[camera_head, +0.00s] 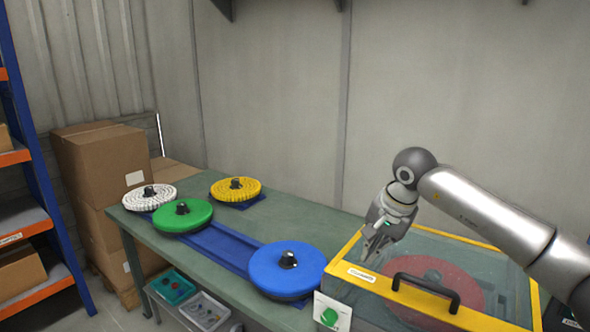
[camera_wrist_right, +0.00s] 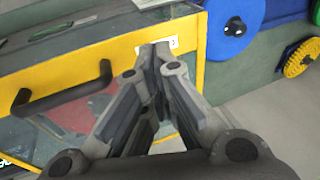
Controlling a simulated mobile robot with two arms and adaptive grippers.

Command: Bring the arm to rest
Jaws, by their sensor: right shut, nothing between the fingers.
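My right gripper (camera_head: 371,252) is above the front left corner of a yellow-framed clear box. Its arm comes in from the right in the head view. In the right wrist view the fingers (camera_wrist_right: 153,52) are shut with nothing between them, near the white label on the yellow frame. My left gripper is not in view.
The yellow-framed box (camera_head: 466,316) has a black handle (camera_head: 426,290) and a red disc (camera_head: 465,297) inside. Blue (camera_head: 287,268), green (camera_head: 183,215), white (camera_head: 150,196) and yellow (camera_head: 236,189) discs lie left along the green table (camera_head: 232,283). Cardboard boxes (camera_head: 105,165) and a shelf stand farther left.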

